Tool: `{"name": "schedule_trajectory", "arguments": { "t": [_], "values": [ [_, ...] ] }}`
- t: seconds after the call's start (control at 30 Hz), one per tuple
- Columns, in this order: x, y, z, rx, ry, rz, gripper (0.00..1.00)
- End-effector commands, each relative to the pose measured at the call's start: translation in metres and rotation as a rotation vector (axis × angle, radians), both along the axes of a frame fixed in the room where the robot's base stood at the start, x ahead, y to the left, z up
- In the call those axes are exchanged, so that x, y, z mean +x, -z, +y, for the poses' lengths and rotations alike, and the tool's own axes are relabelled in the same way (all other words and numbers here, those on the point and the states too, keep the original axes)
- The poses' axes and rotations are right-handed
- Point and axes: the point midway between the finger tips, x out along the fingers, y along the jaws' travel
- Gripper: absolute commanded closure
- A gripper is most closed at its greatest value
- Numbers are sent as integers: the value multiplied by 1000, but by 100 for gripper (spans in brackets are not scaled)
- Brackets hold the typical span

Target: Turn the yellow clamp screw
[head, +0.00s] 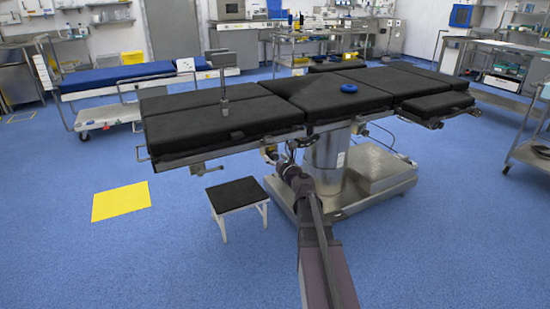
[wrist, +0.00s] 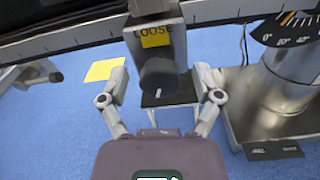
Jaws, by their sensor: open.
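The clamp (wrist: 153,10) hangs from the operating table's side rail in the wrist view. It has a yellow patch, with the word LOOSE printed at its top edge. Below the patch is a dark round knob (wrist: 160,72) with a short white mark on its lower face. I cannot tell whether the yellow patch belongs to the screw itself. My gripper (wrist: 162,78) is open, one finger on each side of the knob, with a gap showing on both sides. In the head view my gripper (head: 279,160) is at the table's near edge, and the knob is too small to make out.
The operating table (head: 215,125) with black pads stands above a steel column (head: 326,160) and base. A small black-topped stool (head: 237,195) stands left of my arm. A yellow floor square (head: 121,201) lies farther left. A blue ring (head: 349,88) lies on the table.

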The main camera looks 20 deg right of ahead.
Motion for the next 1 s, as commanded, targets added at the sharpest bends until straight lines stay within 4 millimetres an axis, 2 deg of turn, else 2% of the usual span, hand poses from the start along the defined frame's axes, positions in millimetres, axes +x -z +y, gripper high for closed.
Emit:
{"name": "schedule_trajectory", "arguments": {
  "t": [0.1,0.13,0.3,0.4,0.77,1.0],
  "values": [
    [0,0,0,0,0,0,18],
    [0,0,0,0,0,0,24],
    [0,0,0,0,0,0,74],
    [0,0,0,0,0,0,100],
    [0,0,-1,-26,0,-1,100],
    [0,0,-1,-124,0,-3,100]
  ]
}}
